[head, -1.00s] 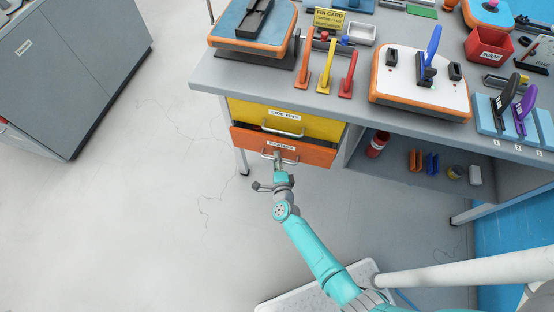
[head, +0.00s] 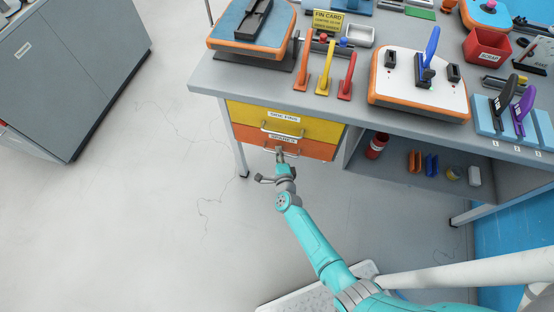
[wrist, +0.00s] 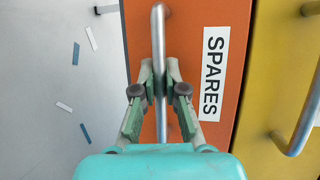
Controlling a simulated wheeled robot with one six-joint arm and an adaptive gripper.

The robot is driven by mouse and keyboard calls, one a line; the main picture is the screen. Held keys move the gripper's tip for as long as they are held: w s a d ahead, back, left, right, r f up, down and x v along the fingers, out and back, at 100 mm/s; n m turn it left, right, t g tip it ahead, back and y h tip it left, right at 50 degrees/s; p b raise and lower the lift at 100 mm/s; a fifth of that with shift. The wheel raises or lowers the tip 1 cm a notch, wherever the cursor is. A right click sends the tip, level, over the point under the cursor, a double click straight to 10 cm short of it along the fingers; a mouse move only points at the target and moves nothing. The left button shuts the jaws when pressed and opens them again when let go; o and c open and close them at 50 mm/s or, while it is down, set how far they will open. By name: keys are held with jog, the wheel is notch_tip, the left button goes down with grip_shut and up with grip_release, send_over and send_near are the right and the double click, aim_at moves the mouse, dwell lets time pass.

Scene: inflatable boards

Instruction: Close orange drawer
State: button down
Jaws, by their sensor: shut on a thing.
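The orange drawer (head: 316,149) is the lower drawer under the workbench, and its front now sits about level with the yellow drawer above it. In the wrist view its orange front (wrist: 200,60) carries a SPARES label (wrist: 213,75) and a metal bar handle (wrist: 159,50). My gripper (head: 281,152) is at that handle; in the wrist view its two fingers (wrist: 160,85) are closed on the bar from both sides. Any small gap left at the drawer's edge cannot be told.
The yellow drawer (head: 318,128), labelled SIDE FINS, is directly above; its handle (wrist: 297,120) shows close by in the wrist view. The workbench top (head: 225,82) holds boards, fins and trays. A grey cabinet (head: 75,70) stands at left. The floor (head: 130,210) between is clear.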

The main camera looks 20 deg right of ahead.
jog(key=shift+w+d, duration=0.1)
jog(key=shift+w, duration=0.15)
jog(key=c, duration=1.2)
grip_release()
jog(key=shift+d, duration=0.1)
jog(key=v, duration=1.2)
